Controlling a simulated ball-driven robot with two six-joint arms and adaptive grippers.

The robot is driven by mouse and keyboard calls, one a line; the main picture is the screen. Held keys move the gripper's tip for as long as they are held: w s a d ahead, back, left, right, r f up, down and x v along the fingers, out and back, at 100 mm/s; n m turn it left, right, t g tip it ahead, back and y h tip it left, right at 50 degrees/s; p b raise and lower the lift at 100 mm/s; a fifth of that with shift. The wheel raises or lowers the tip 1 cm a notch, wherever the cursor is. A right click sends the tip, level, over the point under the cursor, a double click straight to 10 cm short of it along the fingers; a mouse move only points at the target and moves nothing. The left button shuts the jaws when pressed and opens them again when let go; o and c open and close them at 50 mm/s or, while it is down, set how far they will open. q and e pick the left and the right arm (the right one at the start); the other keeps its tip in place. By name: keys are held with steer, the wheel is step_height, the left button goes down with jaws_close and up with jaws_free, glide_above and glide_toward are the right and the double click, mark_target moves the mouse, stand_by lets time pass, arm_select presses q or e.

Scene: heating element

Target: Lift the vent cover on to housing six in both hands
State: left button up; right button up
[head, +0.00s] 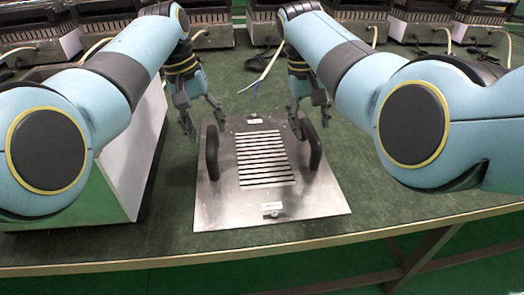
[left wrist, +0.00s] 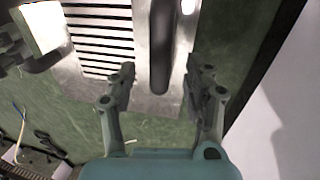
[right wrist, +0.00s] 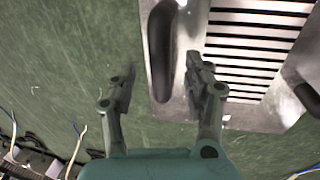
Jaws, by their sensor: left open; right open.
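The vent cover (head: 225,200) is a flat metal plate with a slotted grille in its middle and a dark upright handle on each side. It lies on the green table. My left gripper (head: 203,120) is open just beyond the left handle (head: 212,152). In the left wrist view, the left gripper's fingers (left wrist: 160,85) are on either side of that handle (left wrist: 161,45). My right gripper (head: 309,114) is open near the right handle (head: 312,143). In the right wrist view, the right gripper's fingers (right wrist: 158,85) are on either side of that handle (right wrist: 161,50). Neither grips; contact is unclear.
The green table (head: 400,205) is clear right of the plate. A large white-sided box (head: 130,150) stands close on the left, partly behind my left arm. Several housings (head: 365,25) line the back, and loose cables (head: 262,75) lie beyond the plate.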

mark_target(210, 134)
arm_select(q)
steer(key=shift+d+f, duration=0.25)
steer(key=shift+f, duration=0.85)
steer(key=shift+d+f, duration=0.2)
steer(key=shift+f, duration=0.85)
arm_select(e)
steer(key=shift+d+f, duration=0.25)
steer(key=shift+f, duration=0.85)
steer(key=shift+d+f, duration=0.2)
steer(key=shift+f, duration=0.85)
arm_select(q)
jaws_close()
arm_select(e)
jaws_close()
arm_select(q)
steer(key=shift+w+r, duration=0.1)
steer(key=shift+r, duration=0.05)
arm_select(e)
steer(key=shift+w+r, duration=0.1)
steer(key=shift+r, duration=0.05)
